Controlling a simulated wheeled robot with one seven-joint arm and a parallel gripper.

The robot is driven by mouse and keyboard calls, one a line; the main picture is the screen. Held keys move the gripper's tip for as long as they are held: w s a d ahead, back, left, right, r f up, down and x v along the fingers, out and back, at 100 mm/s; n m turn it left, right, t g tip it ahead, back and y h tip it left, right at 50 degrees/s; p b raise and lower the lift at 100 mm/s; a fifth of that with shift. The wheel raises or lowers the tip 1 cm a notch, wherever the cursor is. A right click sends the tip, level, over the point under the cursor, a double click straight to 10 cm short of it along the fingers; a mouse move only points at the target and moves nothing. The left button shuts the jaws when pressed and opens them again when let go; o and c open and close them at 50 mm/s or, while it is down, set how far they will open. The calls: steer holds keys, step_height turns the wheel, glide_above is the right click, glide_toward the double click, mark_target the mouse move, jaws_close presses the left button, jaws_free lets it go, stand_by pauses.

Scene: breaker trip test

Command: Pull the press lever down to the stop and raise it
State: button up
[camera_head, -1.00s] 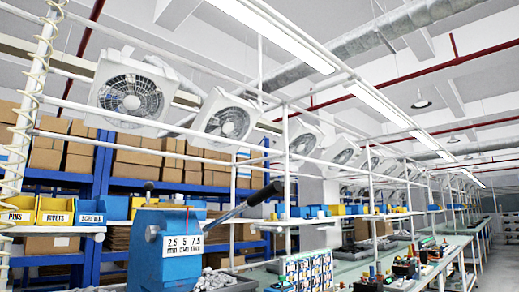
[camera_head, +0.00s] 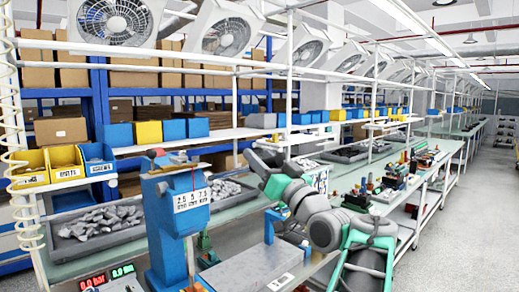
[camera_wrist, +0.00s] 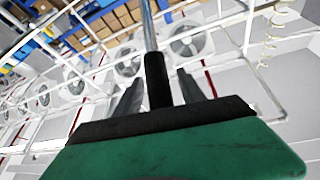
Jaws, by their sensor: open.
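The blue press (camera_head: 166,225) stands upright on the bench at the left centre of the head view, with a white number label on its head. In the wrist view the press lever is a bare metal rod (camera_wrist: 148,25) ending in a black grip (camera_wrist: 155,72). My gripper (camera_wrist: 159,78) is open, with one dark finger on each side of the grip. I cannot tell whether either finger touches it. In the head view my arm reaches in from the lower right to the right side of the press, and the lever's grip end is hard to make out there.
A grey tray of metal parts (camera_head: 68,246) lies left of the press. Yellow and blue bins (camera_head: 66,164) stand behind it. A small panel with red and green readouts (camera_head: 108,278) is at the front left. Fixtures (camera_head: 395,180) line the bench at right.

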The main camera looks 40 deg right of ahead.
steer(key=shift+w+r, duration=0.1)
steer(key=shift+w, duration=0.25)
steer(key=shift+c, duration=0.4)
jaws_close()
stand_by(0.8)
